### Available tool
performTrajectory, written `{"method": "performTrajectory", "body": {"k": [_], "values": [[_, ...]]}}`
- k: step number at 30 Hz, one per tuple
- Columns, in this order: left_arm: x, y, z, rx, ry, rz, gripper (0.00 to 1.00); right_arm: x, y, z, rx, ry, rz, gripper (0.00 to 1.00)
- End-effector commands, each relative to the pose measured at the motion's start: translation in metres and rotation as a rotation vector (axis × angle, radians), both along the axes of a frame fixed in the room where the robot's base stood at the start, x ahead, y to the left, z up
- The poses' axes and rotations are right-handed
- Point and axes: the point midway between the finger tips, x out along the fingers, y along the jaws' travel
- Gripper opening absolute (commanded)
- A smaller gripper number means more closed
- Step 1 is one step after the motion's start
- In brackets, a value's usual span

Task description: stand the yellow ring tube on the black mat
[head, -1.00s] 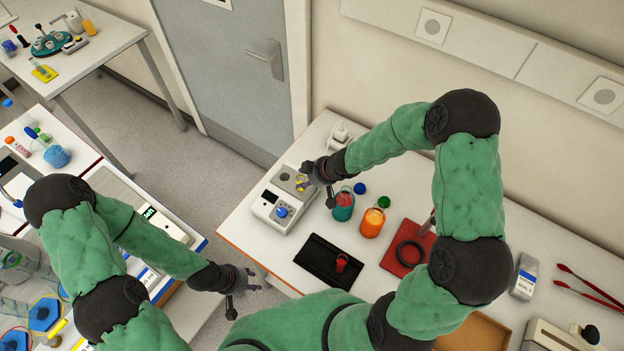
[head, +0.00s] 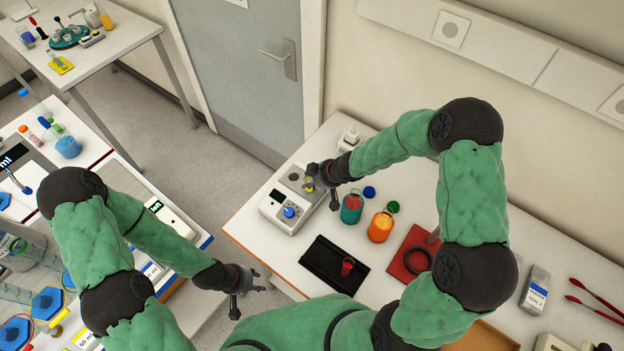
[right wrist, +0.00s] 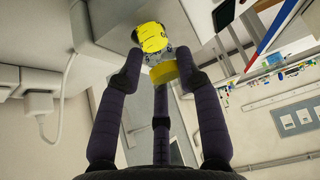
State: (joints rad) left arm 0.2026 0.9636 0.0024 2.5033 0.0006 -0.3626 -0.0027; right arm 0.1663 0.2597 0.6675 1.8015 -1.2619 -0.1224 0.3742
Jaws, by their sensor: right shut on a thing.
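The yellow ring tube (right wrist: 153,40) is between the fingers of my right gripper (right wrist: 160,78) in the right wrist view, with yellow bands and a clear part showing. In the head view my right gripper (head: 316,182) is shut on it at the grey device, and only a little yellow shows. I cannot tell whether the tube touches the device. The black mat (head: 318,256) lies in front of it, nearer to me, with a small red cup on its right part. My left gripper (head: 250,283) is empty, with its fingers apart, off the table's left edge.
The grey device (head: 280,218) with a blue knob stands at the table's left. A teal bottle (head: 351,210) and an orange bottle (head: 380,228) stand behind the mat. The red cup (head: 347,267) occupies the mat's right part; its left part is clear. A red mat (head: 398,262) bears a black ring.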

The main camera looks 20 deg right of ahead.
Motion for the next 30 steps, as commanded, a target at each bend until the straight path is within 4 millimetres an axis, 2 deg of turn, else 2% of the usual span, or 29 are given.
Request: {"method": "performTrajectory", "body": {"k": [30], "values": [[0.000,0.000,0.012,0.000,0.000,0.000,0.40,0.000,0.000,0.011,0.000,0.000,-0.001,0.00]]}}
